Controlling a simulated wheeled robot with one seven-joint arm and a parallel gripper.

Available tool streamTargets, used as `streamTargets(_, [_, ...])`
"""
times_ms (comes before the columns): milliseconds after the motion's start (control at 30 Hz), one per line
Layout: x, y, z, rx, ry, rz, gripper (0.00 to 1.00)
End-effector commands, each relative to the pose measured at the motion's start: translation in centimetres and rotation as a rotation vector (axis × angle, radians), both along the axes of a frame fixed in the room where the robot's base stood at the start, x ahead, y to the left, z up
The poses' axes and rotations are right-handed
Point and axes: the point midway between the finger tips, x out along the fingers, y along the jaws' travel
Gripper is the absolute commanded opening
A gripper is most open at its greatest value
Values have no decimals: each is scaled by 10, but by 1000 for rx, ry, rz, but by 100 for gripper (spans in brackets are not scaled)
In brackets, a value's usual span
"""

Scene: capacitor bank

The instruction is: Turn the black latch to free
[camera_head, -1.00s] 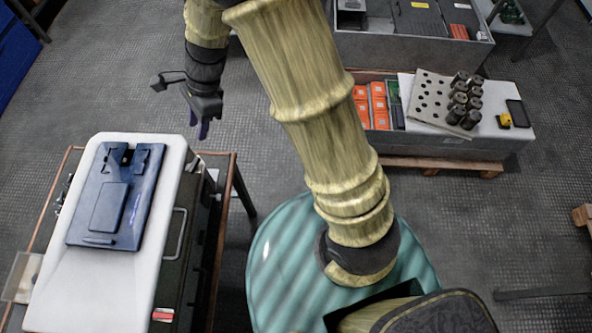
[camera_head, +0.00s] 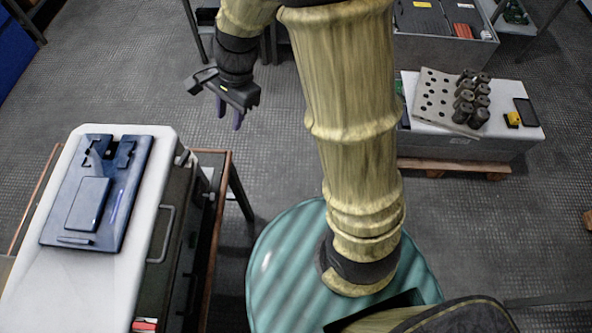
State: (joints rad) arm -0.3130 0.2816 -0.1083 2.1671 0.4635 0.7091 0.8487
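A dark blue plate (camera_head: 128,195) with a raised rectangular panel (camera_head: 88,204) and notched cut-outs at its far end lies on the white top (camera_head: 160,150) of a dark cabinet at left. A small black part (camera_head: 108,152) shows among the cut-outs; I cannot tell whether it is the black latch or how it is turned. My gripper (camera_head: 229,118) hangs over the floor, right of and beyond the cabinet, apart from the plate. Its two dark purple fingers point down with a gap between them, and nothing shows between them.
The cabinet has a handle (camera_head: 163,235) on its right side and stands in a brown-edged frame (camera_head: 222,200). At right, a grey case (camera_head: 480,150) bears a perforated plate (camera_head: 435,95), several dark cylinders and a yellow item (camera_head: 513,118).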

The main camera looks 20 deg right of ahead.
Motion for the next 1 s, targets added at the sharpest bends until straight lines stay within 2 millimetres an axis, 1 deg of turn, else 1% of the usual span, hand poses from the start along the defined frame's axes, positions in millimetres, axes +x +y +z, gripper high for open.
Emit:
streamTargets(33, [-1, -5, -11, -6, -12, 18, 34])
streamTargets(500, [-15, -41, -62, -77, -114, 216, 34])
streamTargets(1000, [-31, -76, -116, -159, -207, 437, 34])
